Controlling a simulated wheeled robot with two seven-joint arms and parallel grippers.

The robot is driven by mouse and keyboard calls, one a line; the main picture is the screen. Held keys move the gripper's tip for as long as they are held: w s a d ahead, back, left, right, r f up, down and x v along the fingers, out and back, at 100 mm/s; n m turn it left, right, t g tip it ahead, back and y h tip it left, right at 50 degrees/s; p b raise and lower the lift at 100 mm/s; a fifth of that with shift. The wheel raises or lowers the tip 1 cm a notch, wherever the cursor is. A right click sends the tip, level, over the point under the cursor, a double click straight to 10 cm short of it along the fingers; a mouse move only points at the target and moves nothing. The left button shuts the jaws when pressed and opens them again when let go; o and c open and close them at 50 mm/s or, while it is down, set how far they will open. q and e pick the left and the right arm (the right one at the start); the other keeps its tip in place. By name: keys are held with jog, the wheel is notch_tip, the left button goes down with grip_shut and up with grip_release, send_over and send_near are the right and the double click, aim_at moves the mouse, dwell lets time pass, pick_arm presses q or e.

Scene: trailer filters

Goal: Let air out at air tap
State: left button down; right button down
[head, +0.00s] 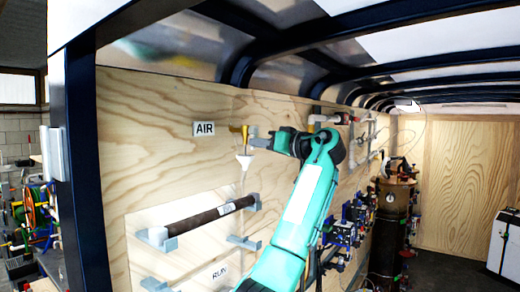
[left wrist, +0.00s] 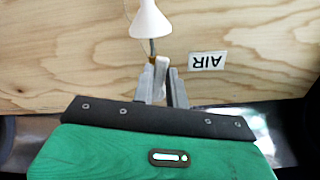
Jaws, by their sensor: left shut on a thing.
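The air tap (head: 245,130) is a small brass-coloured fitting on the plywood wall, just right of the AIR label (head: 204,129). A white funnel (head: 244,161) hangs below it and also shows in the left wrist view (left wrist: 150,20). My left gripper (head: 258,142) is at the tap from the right. In the left wrist view its grey fingers (left wrist: 163,82) are closed around a pale piece at the tap, which looks like its handle (left wrist: 161,66). The fingers hide part of the tap, so its exact turn cannot be told. My right gripper is not in view.
A dark filter tube (head: 210,217) lies in grey brackets on the wall below, above a RUN label (head: 219,271). Grey pipes (head: 362,140) and blue-black valves (head: 361,215) are right of my arm. A dark cylinder (head: 388,235) stands further back.

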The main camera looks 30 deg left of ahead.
pick_arm(q)
jog(key=shift+w+f+n, duration=0.1)
jog(key=shift+w+n, duration=0.1)
jog(key=shift+n, duration=0.3)
jog(key=c, duration=1.4)
grip_release()
jog(key=shift+d, duration=0.1)
jog(key=s+d+b, duration=0.1)
jog(key=d+b, duration=0.4)
jog(key=d, duration=0.8)
jog(key=shift+d, duration=0.35)
